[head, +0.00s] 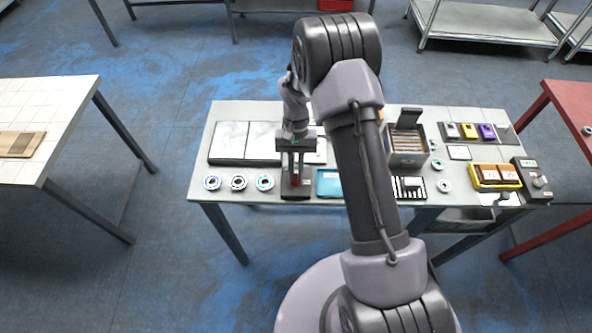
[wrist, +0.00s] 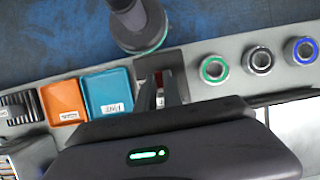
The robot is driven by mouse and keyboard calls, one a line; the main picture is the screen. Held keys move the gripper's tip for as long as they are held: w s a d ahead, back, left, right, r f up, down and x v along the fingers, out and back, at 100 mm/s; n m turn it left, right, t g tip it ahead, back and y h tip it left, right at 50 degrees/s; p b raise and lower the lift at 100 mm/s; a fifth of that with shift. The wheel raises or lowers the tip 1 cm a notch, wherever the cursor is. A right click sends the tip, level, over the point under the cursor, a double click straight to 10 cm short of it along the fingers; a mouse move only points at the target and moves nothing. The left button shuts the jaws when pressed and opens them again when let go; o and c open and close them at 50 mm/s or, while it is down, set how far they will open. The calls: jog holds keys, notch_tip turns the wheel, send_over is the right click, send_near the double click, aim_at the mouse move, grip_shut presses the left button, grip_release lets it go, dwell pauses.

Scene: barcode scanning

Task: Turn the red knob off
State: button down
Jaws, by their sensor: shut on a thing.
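The red knob (head: 297,182) sits on a small dark box (head: 296,194) at the front edge of the table, left of my arm. Only a little red shows between my fingers. My gripper (head: 296,176) points down over the box and is shut on the knob. In the wrist view, the fingers of my gripper (wrist: 160,82) reach onto the dark box (wrist: 172,60), with a sliver of red between them. The knob's pointer and any on/off marking are hidden.
Three ringed discs (head: 238,183) lie left of the box, and a teal tile (head: 328,184) lies close on its right. An orange tile (wrist: 62,101) is beyond the teal one. White-topped panels (head: 230,141) lie behind. A bin (head: 407,158) stands right of my arm.

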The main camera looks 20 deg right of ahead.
jog(key=c, duration=1.5)
grip_release()
jog(key=p+v, duration=0.3)
jog(key=v, duration=1.4)
jog(key=shift+r+p, duration=0.25)
jog(key=shift+p, duration=0.15)
